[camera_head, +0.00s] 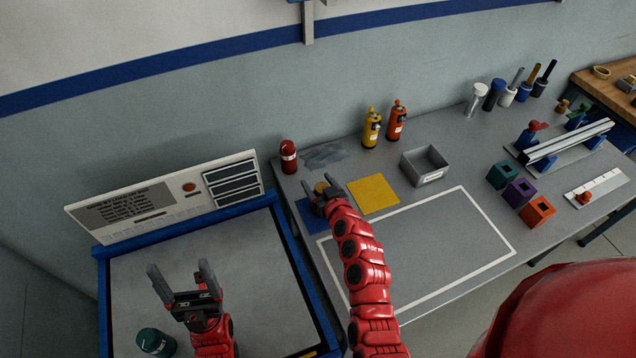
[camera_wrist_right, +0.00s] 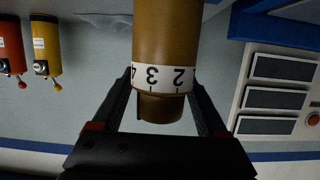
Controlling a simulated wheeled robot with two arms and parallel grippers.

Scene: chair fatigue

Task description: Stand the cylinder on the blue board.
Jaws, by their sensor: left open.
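The cylinder (camera_wrist_right: 168,35) is golden brown with a white band numbered 4, 3, 2 in the right wrist view. In the head view only its top (camera_head: 321,187) shows, over the blue board (camera_head: 312,217) left of the yellow board. My right gripper (camera_head: 322,188) has its fingers on both sides of the cylinder at the band and is shut on it. The cylinder looks upright. Its lower end is out of the wrist view, so I cannot tell whether it touches the board. My left gripper (camera_head: 180,275) is open and empty over the blue-framed tray at the left.
A yellow board (camera_head: 373,194) and a grey bin (camera_head: 425,165) stand right of the blue board. A red bottle (camera_head: 288,157) is behind it. A white panel (camera_head: 165,197) stands left. A dark green cylinder (camera_head: 155,342) is near my left gripper. The white-outlined area (camera_head: 450,235) is clear.

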